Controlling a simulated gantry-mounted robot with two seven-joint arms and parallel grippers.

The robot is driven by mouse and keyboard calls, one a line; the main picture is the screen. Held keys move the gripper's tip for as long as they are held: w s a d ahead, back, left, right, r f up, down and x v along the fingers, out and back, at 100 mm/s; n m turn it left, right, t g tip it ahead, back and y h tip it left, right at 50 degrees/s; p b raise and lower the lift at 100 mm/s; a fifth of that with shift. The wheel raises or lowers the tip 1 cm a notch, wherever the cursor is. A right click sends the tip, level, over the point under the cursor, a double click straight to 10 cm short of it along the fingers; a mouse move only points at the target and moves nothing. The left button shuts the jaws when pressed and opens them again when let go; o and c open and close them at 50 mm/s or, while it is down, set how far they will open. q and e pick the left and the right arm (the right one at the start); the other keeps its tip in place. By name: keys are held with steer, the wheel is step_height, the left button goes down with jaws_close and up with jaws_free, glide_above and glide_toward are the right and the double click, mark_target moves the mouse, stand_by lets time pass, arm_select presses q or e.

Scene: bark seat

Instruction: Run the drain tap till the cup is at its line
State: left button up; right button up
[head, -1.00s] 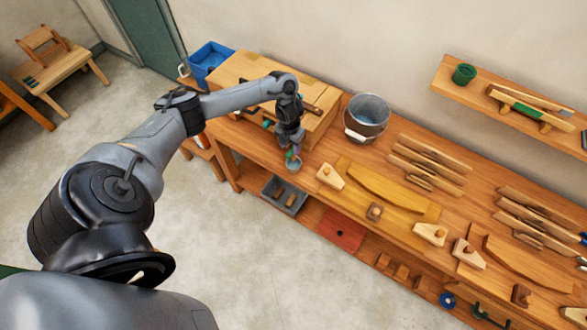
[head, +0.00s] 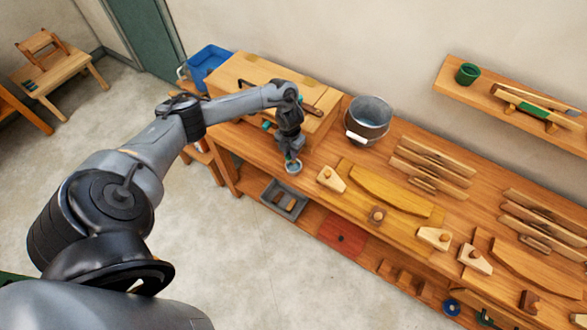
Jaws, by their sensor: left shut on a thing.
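My left gripper (head: 292,157) points down at the front edge of the bench, in front of the long wooden box. It is shut on a small grey-blue cup (head: 293,167), which looks upright. The cup's inside and its line are too small to read. A small teal part (head: 267,126) shows low on the front of the wooden box (head: 255,83). It may be the drain tap, but my left arm partly covers that area. I cannot see water running. My right gripper is not in view.
A metal bucket (head: 369,119) stands on the bench right of the box. Wooden blocks and a curved yellow form (head: 392,190) fill the bench to the right. A grey tray (head: 284,199) sits on the lower shelf. A blue bin (head: 207,62) stands behind the box.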

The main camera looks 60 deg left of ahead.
arm_select(q)
steer(key=shift+w+d+r+n+p, duration=0.1)
steer(key=shift+w+d+n+p, duration=0.2)
steer(key=shift+n+p, duration=0.6)
steer(key=shift+w+d+n+p, duration=0.1)
steer(key=shift+d+n+p, duration=0.15)
steer(key=shift+n, duration=0.3)
steer(key=shift+w+d+n+p, duration=0.1)
steer(key=shift+n+p, duration=0.1)
steer(key=shift+n, duration=0.35)
